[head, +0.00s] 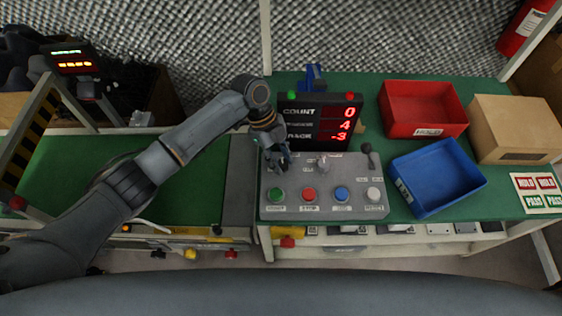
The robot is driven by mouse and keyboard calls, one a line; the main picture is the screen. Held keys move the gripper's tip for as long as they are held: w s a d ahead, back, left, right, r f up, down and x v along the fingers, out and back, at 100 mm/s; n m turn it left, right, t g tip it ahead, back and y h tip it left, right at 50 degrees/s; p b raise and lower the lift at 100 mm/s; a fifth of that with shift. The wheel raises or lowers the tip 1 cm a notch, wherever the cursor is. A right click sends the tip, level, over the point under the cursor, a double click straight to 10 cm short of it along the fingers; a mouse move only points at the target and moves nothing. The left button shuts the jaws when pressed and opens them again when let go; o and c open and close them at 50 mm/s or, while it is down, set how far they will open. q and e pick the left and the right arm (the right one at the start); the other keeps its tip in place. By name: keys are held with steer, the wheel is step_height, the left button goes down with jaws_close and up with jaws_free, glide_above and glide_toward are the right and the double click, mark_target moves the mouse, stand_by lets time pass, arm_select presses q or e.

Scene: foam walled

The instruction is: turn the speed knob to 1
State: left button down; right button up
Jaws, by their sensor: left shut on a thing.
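The grey control panel (330,212) lies on the green table. It has a row of green, red, blue and white buttons along its front. My left gripper (277,163) reaches down onto the panel's back left, behind the green button (277,194). It is shut on what appears to be the speed knob, which the fingers hide, so its pointer cannot be read. Another knob (322,164) stands at the back middle of the panel, clear of the gripper. The display (318,121) behind shows red figures: 0, 4 and -3. My right gripper is not in view.
A lever (370,156) stands at the panel's back right. A red bin (423,129), a blue bin (402,192) and a cardboard box (515,128) are to the right. A green conveyor belt (60,160) runs at the left.

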arm_select(q)
steer(key=shift+m+b, duration=0.3)
steer(key=shift+m, duration=0.2)
steer(key=shift+g, duration=0.3)
steer(key=c, duration=1)
jaws_free()
steer(key=shift+r, duration=0.1)
steer(key=v, duration=1.2)
steer(key=shift+d, duration=0.25)
steer(key=shift+s+y, duration=0.1)
steer(key=shift+y, duration=0.2)
